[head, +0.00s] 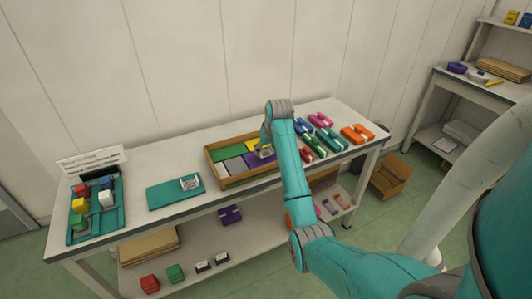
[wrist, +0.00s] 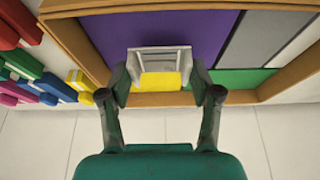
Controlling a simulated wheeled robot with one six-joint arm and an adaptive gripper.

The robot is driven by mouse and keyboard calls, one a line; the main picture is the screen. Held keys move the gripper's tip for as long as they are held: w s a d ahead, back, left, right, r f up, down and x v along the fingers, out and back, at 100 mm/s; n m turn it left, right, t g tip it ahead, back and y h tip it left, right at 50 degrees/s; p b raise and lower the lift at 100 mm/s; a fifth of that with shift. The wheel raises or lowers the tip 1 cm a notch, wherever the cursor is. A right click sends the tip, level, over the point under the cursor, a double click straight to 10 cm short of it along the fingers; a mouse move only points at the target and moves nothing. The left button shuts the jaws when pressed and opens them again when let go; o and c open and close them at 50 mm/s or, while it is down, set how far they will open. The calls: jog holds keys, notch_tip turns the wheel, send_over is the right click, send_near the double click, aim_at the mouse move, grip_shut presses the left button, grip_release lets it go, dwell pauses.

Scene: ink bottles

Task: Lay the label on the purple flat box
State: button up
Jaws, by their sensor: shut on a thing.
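My gripper (wrist: 162,88) is shut on a small pale grey-white label (wrist: 160,52), which shows between the fingertips. In the wrist view the label overlaps the edge of the purple flat box (wrist: 165,25) and the yellow flat box (wrist: 160,80). I cannot tell whether it touches either. In the head view my gripper (head: 265,150) is over the right part of the wooden tray (head: 229,182), and the purple box (head: 258,161) shows partly beside it. The arm hides some of the tray.
The tray also holds green (head: 228,153), grey and white flat boxes. Several coloured pieces (head: 320,140) lie right of the tray.

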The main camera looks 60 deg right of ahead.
jog(key=shift+f, duration=1)
jog(key=o, duration=0.7)
jog(key=shift+f, duration=0.1)
jog(key=shift+o, duration=0.2)
jog(key=v, duration=1.2)
